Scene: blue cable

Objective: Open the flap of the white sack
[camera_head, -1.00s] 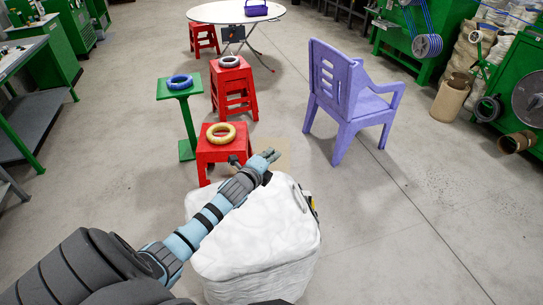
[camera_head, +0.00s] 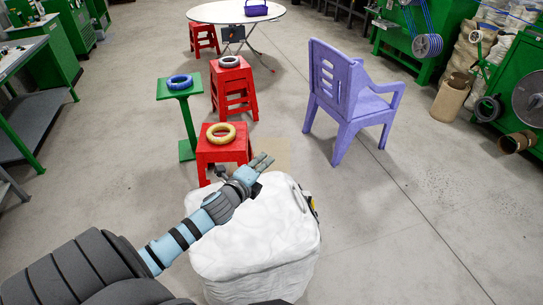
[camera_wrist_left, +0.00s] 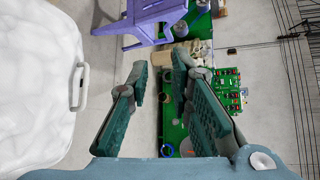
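The white sack (camera_head: 260,240) stands on the floor at the bottom middle of the head view. A small handle-like loop (camera_head: 297,196) lies on its top near the right side. The sack also fills the left of the left wrist view (camera_wrist_left: 35,75), with the loop (camera_wrist_left: 79,87) near its edge. My left gripper (camera_head: 264,162) is over the far edge of the sack in the head view. Its two fingers are apart and empty in the left wrist view (camera_wrist_left: 160,68), with the sack beside them, not between them. My right gripper is not in view.
A red stool with a yellow ring (camera_head: 221,133) stands just beyond the sack. A green stand with a blue ring (camera_head: 179,83) is behind it to the left. A purple chair (camera_head: 350,95) stands farther right. The floor right of the sack is clear.

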